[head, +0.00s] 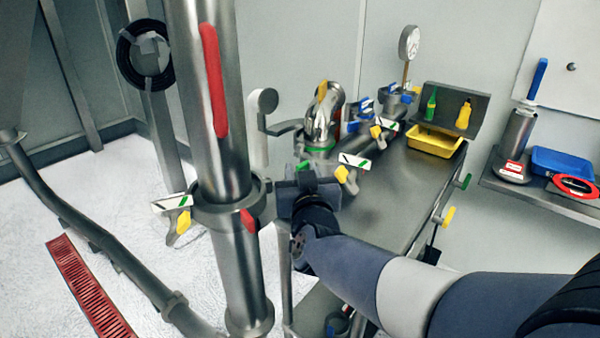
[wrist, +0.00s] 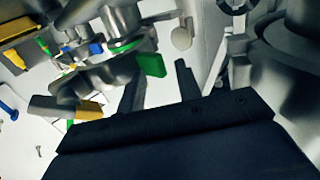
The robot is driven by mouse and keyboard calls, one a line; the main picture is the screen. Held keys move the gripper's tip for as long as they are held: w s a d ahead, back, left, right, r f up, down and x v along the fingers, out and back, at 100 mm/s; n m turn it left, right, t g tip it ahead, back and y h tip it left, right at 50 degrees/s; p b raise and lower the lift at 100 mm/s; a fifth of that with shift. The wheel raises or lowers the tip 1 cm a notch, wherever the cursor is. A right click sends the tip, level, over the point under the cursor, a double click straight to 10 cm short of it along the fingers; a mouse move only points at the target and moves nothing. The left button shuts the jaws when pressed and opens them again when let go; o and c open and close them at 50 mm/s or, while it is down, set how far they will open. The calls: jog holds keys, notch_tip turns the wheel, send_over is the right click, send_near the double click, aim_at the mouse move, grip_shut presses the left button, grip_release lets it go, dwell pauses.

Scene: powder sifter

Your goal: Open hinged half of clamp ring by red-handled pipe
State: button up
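The thick upright steel pipe with a red handle (head: 213,80) stands left of centre in the head view. A grey clamp ring (head: 213,217) encircles it. I cannot tell whether the ring is open. My gripper (head: 303,182) is right of the ring, apart from it, near the bench's left end. In the wrist view its two fingers (wrist: 157,78) are apart with nothing held; a green tab (wrist: 150,63) shows beyond them.
The steel bench (head: 390,190) right of my gripper carries a fitting with a green band (head: 320,150), a gauge (head: 409,42) and a yellow tray (head: 436,141). A shelf farther right holds a blue tray (head: 562,163). A low pipe (head: 90,235) crosses the floor at left.

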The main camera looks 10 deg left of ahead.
jog(key=shift+w+r, duration=0.35)
jog(key=shift+w, duration=0.05)
jog(key=shift+s+a, duration=0.15)
jog(key=shift+a, duration=0.05)
jog(key=shift+s, duration=0.1)
jog(key=p+v, duration=0.1)
jog(key=v, duration=1)
jog(key=shift+d+f, duration=0.3)
jog(key=shift+w, duration=0.2)
jog(key=x, duration=0.9)
jog(key=shift+s+a+b, duration=0.15)
jog(key=shift+a+b, duration=0.1)
jog(key=shift+b, duration=0.2)
